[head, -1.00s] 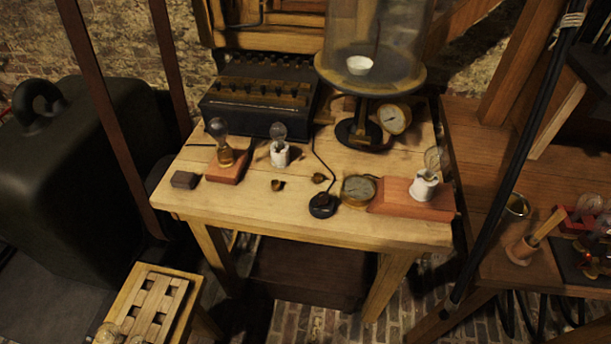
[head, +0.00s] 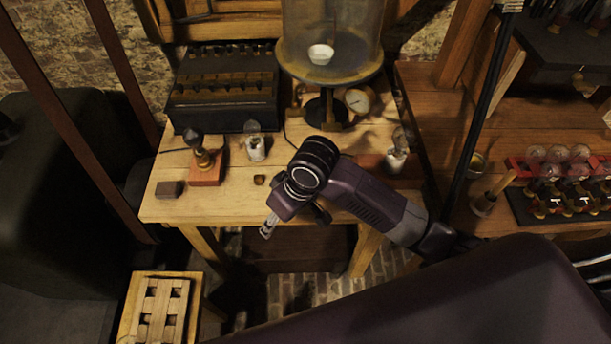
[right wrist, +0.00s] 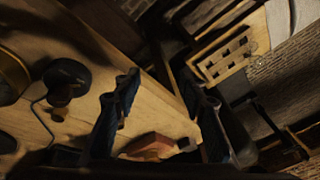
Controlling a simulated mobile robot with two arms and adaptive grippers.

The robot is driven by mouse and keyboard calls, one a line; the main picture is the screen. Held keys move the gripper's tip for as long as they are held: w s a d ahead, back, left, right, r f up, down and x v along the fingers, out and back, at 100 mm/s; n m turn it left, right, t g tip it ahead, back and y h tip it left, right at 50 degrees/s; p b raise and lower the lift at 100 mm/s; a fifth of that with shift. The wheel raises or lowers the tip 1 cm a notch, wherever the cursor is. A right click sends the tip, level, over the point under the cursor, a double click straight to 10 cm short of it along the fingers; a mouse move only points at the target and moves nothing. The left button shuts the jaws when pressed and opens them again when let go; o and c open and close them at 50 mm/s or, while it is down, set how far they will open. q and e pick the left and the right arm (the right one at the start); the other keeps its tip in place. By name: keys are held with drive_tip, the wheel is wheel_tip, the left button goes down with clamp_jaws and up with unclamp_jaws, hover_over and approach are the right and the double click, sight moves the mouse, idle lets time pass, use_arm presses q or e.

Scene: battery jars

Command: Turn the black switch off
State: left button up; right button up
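In the head view the right gripper (head: 268,226) points down toward that front edge. My left gripper is not in view.
A white bulb holder (head: 255,148) and a glass jar stand (head: 328,75) are farther back. A slatted wooden box (head: 160,312) is lower left.

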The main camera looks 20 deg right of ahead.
drive_tip(key=w+d+r+h, duration=0.1)
drive_tip(key=w+d+r, duration=0.1)
drive_tip(key=d, duration=0.1)
drive_tip(key=w+d+r+m+g+h, duration=0.1)
drive_tip(key=w+d+r, duration=0.2)
drive_tip(key=w+d+r+h, duration=0.1)
drive_tip(key=w+d+r, duration=0.1)
drive_tip(key=w+d, duration=0.1)
drive_tip(key=shift+w+d+r+g, duration=0.2)
drive_tip(key=shift+w+d+g, duration=0.05)
drive_tip(key=shift+g, duration=0.05)
drive_tip(key=shift+w+d+r, duration=0.1)
drive_tip(key=shift+d, duration=0.1)
drive_tip(key=shift+f+m, duration=0.25)
drive_tip(key=shift+m, duration=0.05)
wheel_tip(320, 180, down, 7)
drive_tip(key=shift+f+p, duration=0.1)
drive_tip(key=shift+p, duration=0.65)
drive_tip(key=shift+c, duration=0.2)
clamp_jaws()
